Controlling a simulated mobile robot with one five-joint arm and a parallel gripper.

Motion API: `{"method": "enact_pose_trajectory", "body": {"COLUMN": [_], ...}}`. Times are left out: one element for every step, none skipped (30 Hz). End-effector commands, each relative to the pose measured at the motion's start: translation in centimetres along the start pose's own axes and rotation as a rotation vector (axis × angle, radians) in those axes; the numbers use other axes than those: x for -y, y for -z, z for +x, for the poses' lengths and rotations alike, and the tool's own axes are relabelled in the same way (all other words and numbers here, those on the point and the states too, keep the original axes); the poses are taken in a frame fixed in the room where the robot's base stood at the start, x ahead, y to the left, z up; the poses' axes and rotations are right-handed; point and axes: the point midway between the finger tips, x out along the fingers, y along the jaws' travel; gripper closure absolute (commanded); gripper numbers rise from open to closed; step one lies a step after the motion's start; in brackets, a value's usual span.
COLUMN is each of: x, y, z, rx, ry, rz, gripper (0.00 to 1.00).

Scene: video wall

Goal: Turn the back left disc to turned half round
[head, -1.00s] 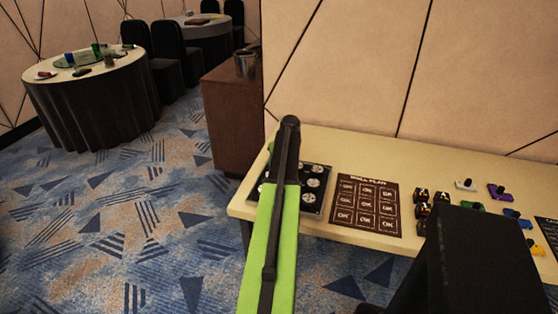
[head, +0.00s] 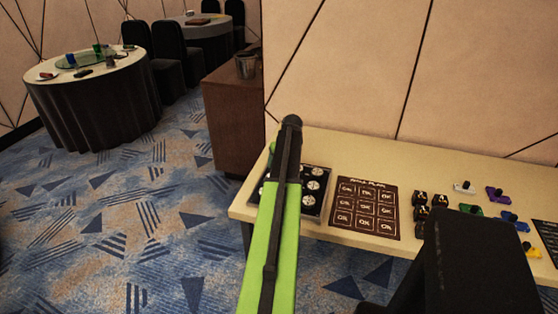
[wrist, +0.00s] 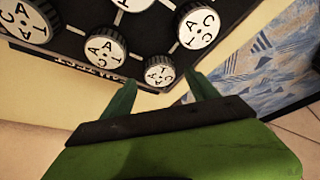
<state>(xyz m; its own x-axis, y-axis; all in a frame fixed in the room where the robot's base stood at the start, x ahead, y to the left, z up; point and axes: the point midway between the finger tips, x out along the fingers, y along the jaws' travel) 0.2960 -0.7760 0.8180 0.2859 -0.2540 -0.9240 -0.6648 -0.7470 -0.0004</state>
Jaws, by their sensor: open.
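The black board (head: 312,211) lies at the left end of the cream table, partly covered by my arm in the head view. In the wrist view the board (wrist: 75,48) shows several white lettered discs with dark ridged rims. The back left disc (wrist: 160,71) is the small disc at the board's corner, with letters on its face. My gripper (wrist: 161,80) is open, with one green finger on each side of this disc. I cannot tell whether the fingers touch it.
Another disc (wrist: 105,48) sits close beside the left finger, and a further disc (wrist: 198,27) lies above the right one. A dark plan sheet (head: 366,207) lies right of the board. Small coloured pieces (head: 497,194) stand farther right. The wall (head: 350,70) rises behind the table.

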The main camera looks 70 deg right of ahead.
Motion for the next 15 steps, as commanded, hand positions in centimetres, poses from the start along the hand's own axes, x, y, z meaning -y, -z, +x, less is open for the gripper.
{"method": "enact_pose_trajectory", "body": {"x": [0.1,0.1,0.1,0.1,0.1,0.1,0.1,0.1,0.1,0.1,0.1,0.1,0.1,0.1,0.1], "y": [0.3,0.3,0.3,0.4,0.4,0.4,0.4,0.4,0.4,0.4,0.4,0.4,0.4,0.3,0.3], "z": [-2.0,-2.7,-3.7,-4.5,-5.2,-6.2,-7.0,-7.7,-8.7,-9.4,-10.2,-11.2,-11.9,-12.6,-13.4], "rx": [0.0,0.0,0.0,0.0,0.0,0.0,0.0,0.0,0.001,0.001,0.001,0.001,0.001,0.001,0.001], "ry": [0.0,0.0,0.0,0.0,0.0,0.001,0.001,0.001,0.001,0.001,0.001,0.001,0.001,0.001,0.001], "rz": [0.001,0.001,0.001,0.001,0.001,0.001,0.001,0.001,0.002,0.001,0.001,0.001,0.001,0.001,0.001], "gripper": [0.31,0.31,0.31,0.31,0.31,0.31,0.31,0.31,0.31,0.31,0.31,0.31,0.31,0.31,0.31]}}
